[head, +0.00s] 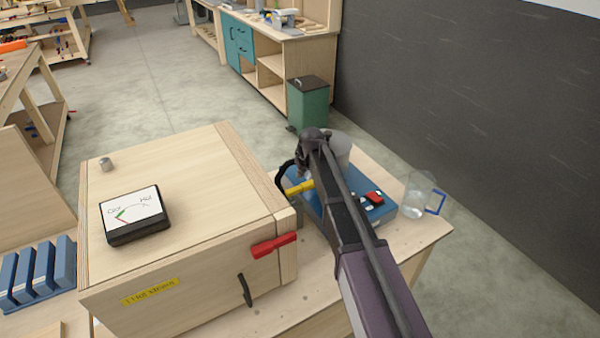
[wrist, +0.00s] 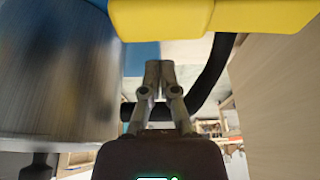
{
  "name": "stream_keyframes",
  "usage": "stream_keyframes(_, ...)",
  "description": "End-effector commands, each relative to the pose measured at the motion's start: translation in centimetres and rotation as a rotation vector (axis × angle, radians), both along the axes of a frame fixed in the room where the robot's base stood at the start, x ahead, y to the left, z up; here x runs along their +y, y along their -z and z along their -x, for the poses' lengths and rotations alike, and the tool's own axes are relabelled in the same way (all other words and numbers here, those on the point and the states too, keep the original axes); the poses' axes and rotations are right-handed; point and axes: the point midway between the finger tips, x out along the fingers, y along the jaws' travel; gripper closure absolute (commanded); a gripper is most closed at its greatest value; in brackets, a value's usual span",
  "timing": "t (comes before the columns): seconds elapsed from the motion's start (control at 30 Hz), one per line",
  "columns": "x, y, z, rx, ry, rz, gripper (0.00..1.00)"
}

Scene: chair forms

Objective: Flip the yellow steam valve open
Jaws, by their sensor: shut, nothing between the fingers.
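The yellow steam valve (head: 299,188) is a short handle beside the right side of the wooden box, by a black hose. In the wrist view the yellow valve (wrist: 215,16) fills the top edge, close up. My gripper (wrist: 159,66) is shut and empty, with its fingertips just below the valve in that picture. I cannot tell whether they touch it. In the head view my arm covers part of the blue steamer base (head: 378,212), and my fingertips are hidden there.
The wooden box (head: 190,255) has a red handle (head: 273,245), a black handle (head: 245,290) and a gauge (head: 134,214) on top. A clear jug (head: 415,201) stands at the table's right edge. A metal tank (wrist: 55,70) is close on the left in the wrist view.

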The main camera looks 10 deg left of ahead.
Motion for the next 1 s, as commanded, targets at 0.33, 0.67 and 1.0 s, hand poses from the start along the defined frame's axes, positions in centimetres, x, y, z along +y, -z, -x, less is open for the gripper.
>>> stream_keyframes(0.33, -1.6, -0.1, 2.3, 0.0, -0.001, 0.0, 1.0)
stream_keyframes(0.67, -1.6, -0.1, 2.3, 0.0, 0.0, 0.0, 1.0)
stream_keyframes(1.0, -2.3, -0.1, 2.2, 0.0, 0.025, 0.0, 1.0)
